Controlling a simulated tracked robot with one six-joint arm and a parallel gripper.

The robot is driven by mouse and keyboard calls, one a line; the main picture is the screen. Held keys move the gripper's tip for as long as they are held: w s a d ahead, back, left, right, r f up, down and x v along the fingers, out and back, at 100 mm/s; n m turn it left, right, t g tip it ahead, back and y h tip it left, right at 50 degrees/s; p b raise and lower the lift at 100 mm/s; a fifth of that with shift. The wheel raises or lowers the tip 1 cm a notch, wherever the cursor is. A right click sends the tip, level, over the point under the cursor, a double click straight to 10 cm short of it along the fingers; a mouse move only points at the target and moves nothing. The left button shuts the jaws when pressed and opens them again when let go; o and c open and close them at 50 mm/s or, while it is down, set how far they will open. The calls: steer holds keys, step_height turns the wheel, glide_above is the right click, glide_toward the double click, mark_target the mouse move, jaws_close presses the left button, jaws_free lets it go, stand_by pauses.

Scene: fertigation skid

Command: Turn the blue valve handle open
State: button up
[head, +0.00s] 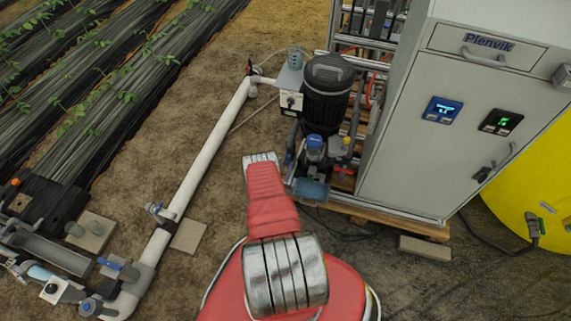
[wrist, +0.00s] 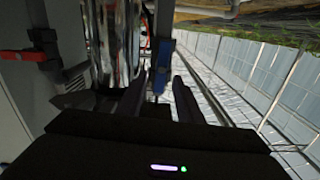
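A blue valve handle (wrist: 163,68) shows in the wrist view, standing upright in the picture, in line with the gap between my fingers. My gripper (wrist: 157,88) is open, with one dark finger on each side of that gap. I cannot tell whether the handle is between the fingertips or just beyond them, and no firm contact shows. In the head view my red arm reaches toward the pump skid and hides the gripper. I cannot make out this handle for certain there.
A red handle (wrist: 30,58) is at the left in the wrist view. In the head view, a black pump motor (head: 327,92) and a grey cabinet (head: 450,110) stand close to the right of my arm. A white pipe (head: 205,155) lies left, with open soil between.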

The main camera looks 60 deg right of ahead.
mark_target(288, 159)
steer(key=shift+w+d, duration=0.2)
steer(key=shift+d, duration=1.15)
steer(key=shift+c, duration=0.2)
jaws_close()
